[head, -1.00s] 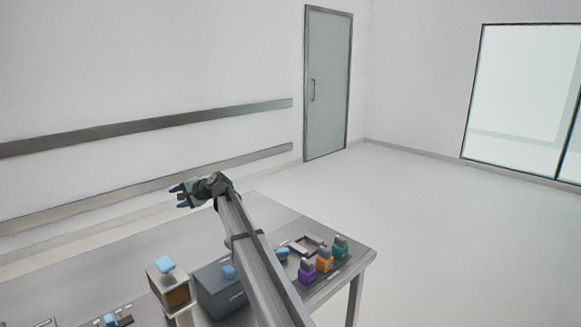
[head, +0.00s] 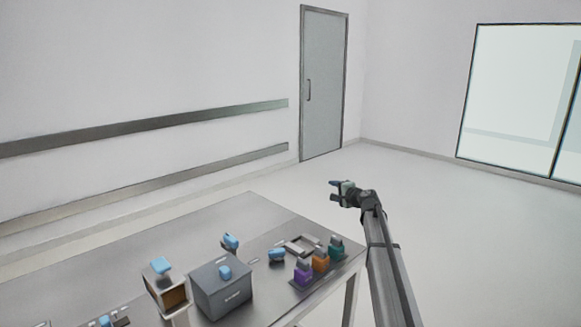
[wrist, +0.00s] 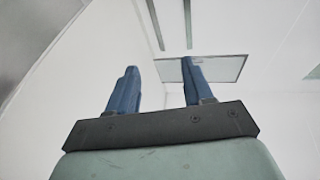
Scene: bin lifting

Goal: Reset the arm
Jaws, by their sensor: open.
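My gripper (head: 334,190) is raised in the air beyond the right end of the table in the head view, with my arm reaching up from the lower right. In the wrist view its two blue fingers (wrist: 155,88) stand well apart with nothing between them. The gripper is open and empty, and touches nothing. Behind the fingers the wrist view shows the wall and the door (wrist: 222,69).
The grey table (head: 130,255) holds a grey box (head: 222,299) with a blue item on top, a brown-fronted box (head: 173,297), purple (head: 302,277), orange (head: 320,262) and green (head: 336,250) containers, and loose blue items (head: 231,242). The floor beyond is clear.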

